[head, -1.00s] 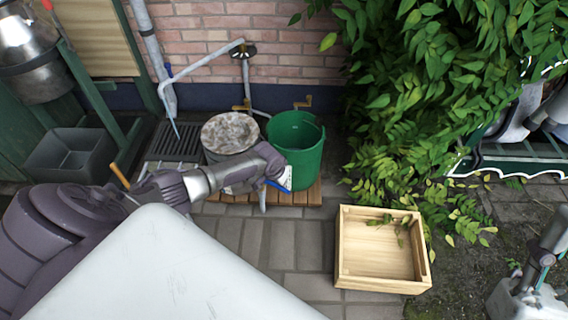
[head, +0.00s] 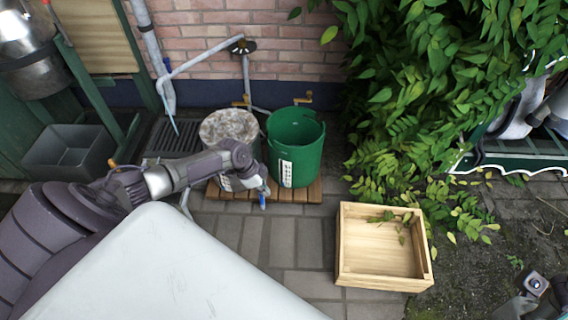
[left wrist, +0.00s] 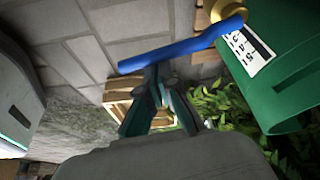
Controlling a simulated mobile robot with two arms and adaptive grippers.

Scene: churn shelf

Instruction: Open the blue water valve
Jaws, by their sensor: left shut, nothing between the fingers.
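The blue valve lever (left wrist: 180,48) shows in the left wrist view as a slanted blue bar with a brass piece at its upper right end, in front of the green bucket. In the head view a small blue part (head: 262,191) shows just below the end of my left arm; the arm hides most of the valve. My left gripper (left wrist: 154,78) is shut and empty, its tips close to the lever's lower edge; I cannot tell whether they touch. Part of my right arm's end (head: 535,286) shows at the lower right edge; its fingers are not clear.
The green bucket (head: 306,150) and a mottled-topped container (head: 228,126) stand on a wooden slat platform (head: 300,194). A wooden box (head: 352,276) sits on the paving to the right. Leafy branches (head: 410,90) hang at the right. Grey paving (head: 292,240) in front is free.

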